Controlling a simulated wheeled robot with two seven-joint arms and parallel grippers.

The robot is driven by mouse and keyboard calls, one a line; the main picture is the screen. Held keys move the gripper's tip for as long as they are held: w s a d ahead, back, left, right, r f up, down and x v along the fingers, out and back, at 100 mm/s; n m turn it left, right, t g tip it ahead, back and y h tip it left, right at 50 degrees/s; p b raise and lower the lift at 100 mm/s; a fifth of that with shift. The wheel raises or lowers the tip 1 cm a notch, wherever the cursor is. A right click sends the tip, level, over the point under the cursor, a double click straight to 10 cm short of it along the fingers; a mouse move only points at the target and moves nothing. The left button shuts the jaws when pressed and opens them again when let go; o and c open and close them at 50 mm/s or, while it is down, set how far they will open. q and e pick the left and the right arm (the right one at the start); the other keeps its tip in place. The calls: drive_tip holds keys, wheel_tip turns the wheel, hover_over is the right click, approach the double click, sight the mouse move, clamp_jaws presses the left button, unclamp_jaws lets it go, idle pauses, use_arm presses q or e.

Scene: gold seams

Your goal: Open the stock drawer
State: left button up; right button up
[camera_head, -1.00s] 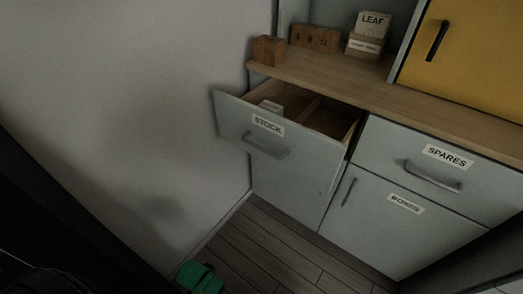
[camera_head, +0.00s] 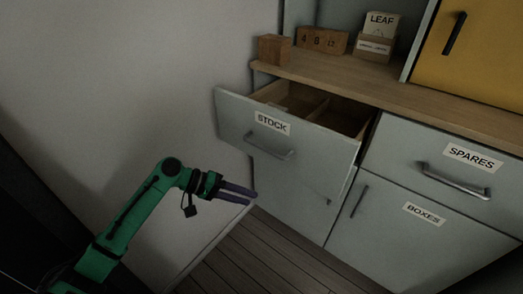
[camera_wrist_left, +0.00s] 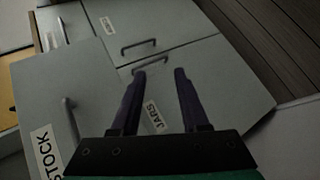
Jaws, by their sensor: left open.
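The stock drawer (camera_head: 318,146) is pulled out of the cabinet in the head view, its wooden inside and a divider showing. Its front bears a STOCK label and a grey bar handle (camera_head: 270,147). My left gripper (camera_head: 255,194) is open and empty, below and in front of the drawer front, apart from the handle. In the left wrist view, the two dark fingers (camera_wrist_left: 157,75) point toward the lower cabinet fronts, with the drawer's STOCK label (camera_wrist_left: 45,152) and handle (camera_wrist_left: 71,118) at the left. My right gripper is not in view.
The spares drawer (camera_head: 430,165) and boxes door (camera_head: 385,215) are shut at the right. A JARS label (camera_wrist_left: 154,117) shows below the fingers in the wrist view. Wooden blocks (camera_head: 322,40) and a LEAF card box (camera_head: 376,35) stand on the counter. A wall borders the left.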

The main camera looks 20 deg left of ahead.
sight(259, 148)
use_arm(q)
drive_tip(key=w+a+r+n+t+h, duration=0.1)
drive_tip(key=w+a+r+n+h, duration=0.15)
drive_tip(key=r, duration=0.45)
drive_tip(key=w+a+r+n+t+h, duration=0.1)
drive_tip(key=w+a+r+t, duration=0.15)
drive_tip(key=r, duration=0.35)
drive_tip(key=shift+g, duration=0.45)
drive_tip(key=x, duration=0.8)
drive_tip(key=shift+s+d+r, duration=0.1)
drive_tip(key=shift+d+r, duration=0.1)
drive_tip(key=shift+d, duration=0.1)
clamp_jaws()
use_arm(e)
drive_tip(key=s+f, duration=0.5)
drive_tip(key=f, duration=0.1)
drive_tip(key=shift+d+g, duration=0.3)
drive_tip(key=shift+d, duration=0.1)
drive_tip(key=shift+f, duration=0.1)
